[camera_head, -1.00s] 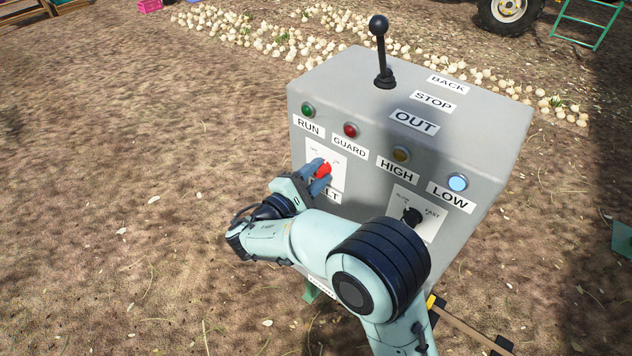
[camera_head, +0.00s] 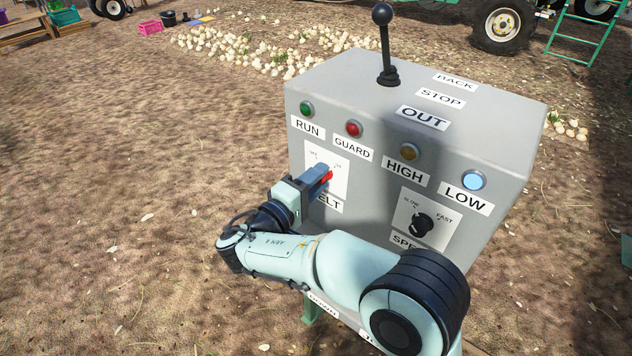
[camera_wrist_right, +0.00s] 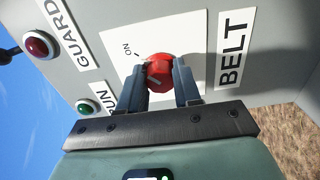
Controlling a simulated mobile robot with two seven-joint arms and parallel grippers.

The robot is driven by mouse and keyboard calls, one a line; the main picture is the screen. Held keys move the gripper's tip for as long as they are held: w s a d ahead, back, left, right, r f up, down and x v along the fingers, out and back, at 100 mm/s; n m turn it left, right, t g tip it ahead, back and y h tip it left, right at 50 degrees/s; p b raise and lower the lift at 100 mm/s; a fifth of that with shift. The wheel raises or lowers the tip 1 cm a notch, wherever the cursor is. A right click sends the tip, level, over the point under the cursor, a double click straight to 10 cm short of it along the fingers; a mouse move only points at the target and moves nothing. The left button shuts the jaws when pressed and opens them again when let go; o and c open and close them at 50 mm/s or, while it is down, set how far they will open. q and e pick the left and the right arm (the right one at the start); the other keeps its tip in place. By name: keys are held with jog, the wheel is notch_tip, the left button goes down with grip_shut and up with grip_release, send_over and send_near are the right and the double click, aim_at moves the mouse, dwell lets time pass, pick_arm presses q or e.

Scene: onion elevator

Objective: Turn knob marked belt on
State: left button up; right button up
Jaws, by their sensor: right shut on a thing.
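The red belt knob (camera_head: 327,177) sits on a white plate (camera_head: 341,176) on the front of the grey control box (camera_head: 420,125). My right gripper (camera_head: 318,176) is at the knob, its fingers shut on the knob's sides. In the right wrist view the red knob (camera_wrist_right: 159,72) lies between the two fingertips of my right gripper (camera_wrist_right: 160,80), with the ON mark and the BELT label beside it. The fingers hide part of the knob in the head view. My left gripper is not in view.
A black speed knob (camera_head: 424,224) is on the right of the box front. Green RUN (camera_head: 307,109), red GUARD (camera_head: 353,129), amber HIGH (camera_head: 409,152) and pale blue LOW (camera_head: 474,180) lamps line the upper front. A black lever (camera_head: 384,45) stands on top. Open ground lies left.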

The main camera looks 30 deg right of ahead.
dwell(0.3)
jog(key=o, duration=1.1)
jog(key=shift+c, duration=0.2)
jog(key=v, duration=1.3)
jog(key=shift+a, duration=0.2)
jog(key=shift+s, duration=0.15)
